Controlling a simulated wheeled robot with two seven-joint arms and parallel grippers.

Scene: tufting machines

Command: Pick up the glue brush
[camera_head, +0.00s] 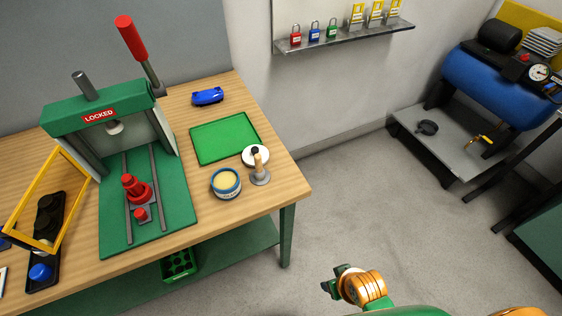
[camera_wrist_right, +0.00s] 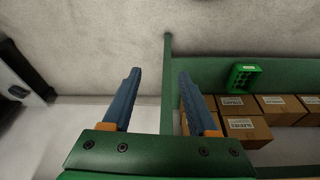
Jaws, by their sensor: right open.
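What looks like the glue brush (camera_head: 258,160) stands on the right part of the wooden bench top in the head view. My right gripper (camera_wrist_right: 160,85) is open and empty in the wrist view, with two blue fingers apart. In the head view my right arm is at the bottom, well off the bench. The brush is not visible in the wrist view. My left gripper is not in view.
A green mat (camera_head: 224,138) lies further back. A green press (camera_head: 150,210) marked LOCKED stands left.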

